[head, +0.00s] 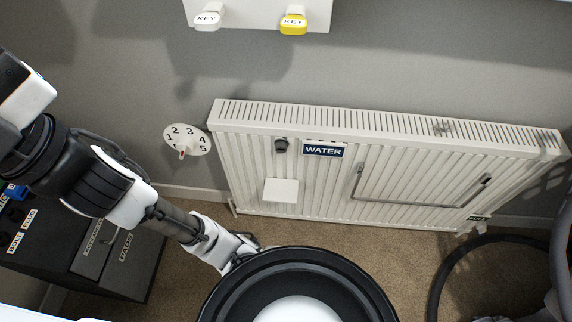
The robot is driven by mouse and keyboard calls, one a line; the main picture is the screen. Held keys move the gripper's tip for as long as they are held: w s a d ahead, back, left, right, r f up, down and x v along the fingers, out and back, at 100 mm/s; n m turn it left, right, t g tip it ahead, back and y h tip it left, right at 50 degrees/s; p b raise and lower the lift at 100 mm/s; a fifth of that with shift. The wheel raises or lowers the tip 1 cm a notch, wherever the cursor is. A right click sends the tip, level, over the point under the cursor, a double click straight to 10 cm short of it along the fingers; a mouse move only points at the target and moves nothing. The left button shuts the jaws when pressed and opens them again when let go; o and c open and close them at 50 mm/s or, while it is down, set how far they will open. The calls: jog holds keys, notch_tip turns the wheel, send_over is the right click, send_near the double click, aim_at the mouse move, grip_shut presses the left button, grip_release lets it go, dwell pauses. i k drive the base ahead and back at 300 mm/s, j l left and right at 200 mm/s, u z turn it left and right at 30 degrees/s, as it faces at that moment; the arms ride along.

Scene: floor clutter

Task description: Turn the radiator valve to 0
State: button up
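A round white dial (187,140) with black numbers 1 to 5 is at the left end of the white radiator (330,170). A small red mark shows at its lower edge, between the 1 and the 5; I cannot tell the exact setting, and no 0 is readable. A small dark knob (281,146) sits on the radiator's front, left of a blue WATER sign (323,150). My arm reaches down from the left, and its end is low near the floor, below and right of the dial and apart from it. The gripper's fingers cannot be made out.
A dark cabinet with labelled drawers (118,256) stands at lower left. A white panel with white and yellow KEY tags (293,23) hangs above. A white box (281,190) and a rail (420,203) are on the radiator's front. A dark hose (445,275) curves at lower right.

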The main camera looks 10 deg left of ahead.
aim_at(186, 145)
jog(key=k+j, duration=0.15)
jog(key=k+j+u, duration=0.1)
jog(key=u, duration=0.15)
jog(key=k+j+u, duration=0.1)
jog(key=j+u, duration=0.2)
jog(key=u, duration=1.1)
jog(key=k+l, duration=0.05)
